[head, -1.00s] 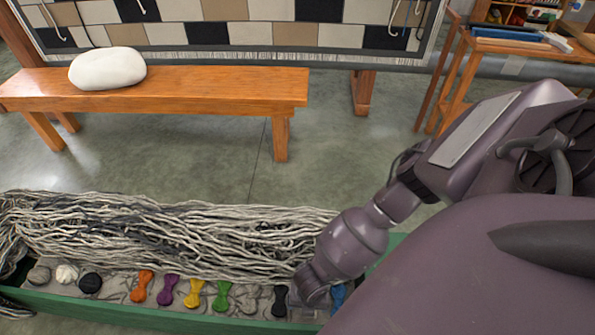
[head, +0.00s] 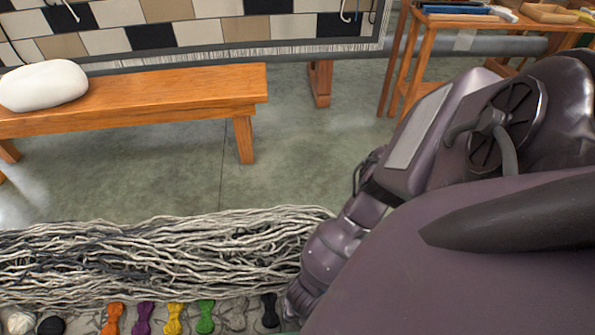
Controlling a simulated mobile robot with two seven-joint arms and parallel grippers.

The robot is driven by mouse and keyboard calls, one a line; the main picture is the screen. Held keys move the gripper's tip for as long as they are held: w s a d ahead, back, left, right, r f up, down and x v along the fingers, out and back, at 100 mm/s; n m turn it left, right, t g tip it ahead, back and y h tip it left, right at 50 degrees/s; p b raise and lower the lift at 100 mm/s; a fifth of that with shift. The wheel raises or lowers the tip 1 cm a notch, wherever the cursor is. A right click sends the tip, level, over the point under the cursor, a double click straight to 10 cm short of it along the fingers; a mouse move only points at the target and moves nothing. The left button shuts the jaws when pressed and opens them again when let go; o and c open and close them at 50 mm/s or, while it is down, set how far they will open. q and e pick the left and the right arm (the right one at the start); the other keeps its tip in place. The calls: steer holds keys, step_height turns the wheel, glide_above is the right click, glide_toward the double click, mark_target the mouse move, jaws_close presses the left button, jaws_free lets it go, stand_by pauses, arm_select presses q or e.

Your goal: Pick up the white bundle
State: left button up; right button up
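A small white wool bundle (head: 18,322) lies at the far left of the row of skeins, cut by the bottom edge of the head view. My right arm comes in from the right, and its gripper end (head: 293,304) is low beside the black skein (head: 270,311), well to the right of the white bundle. Its fingers are mostly hidden or cut off, so I cannot see whether they are open. My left gripper is not in view.
Orange (head: 112,319), purple (head: 144,318), yellow (head: 174,319) and green (head: 205,317) skeins lie in the row. Long grey-white strands (head: 150,255) are heaped behind them. A wooden bench (head: 190,88) bears a white cushion-like form (head: 44,85). Floor between is clear.

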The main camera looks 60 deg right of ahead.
steer(key=shift+f, duration=0.4)
steer(key=shift+w, duration=0.1)
steer(key=c, duration=1)
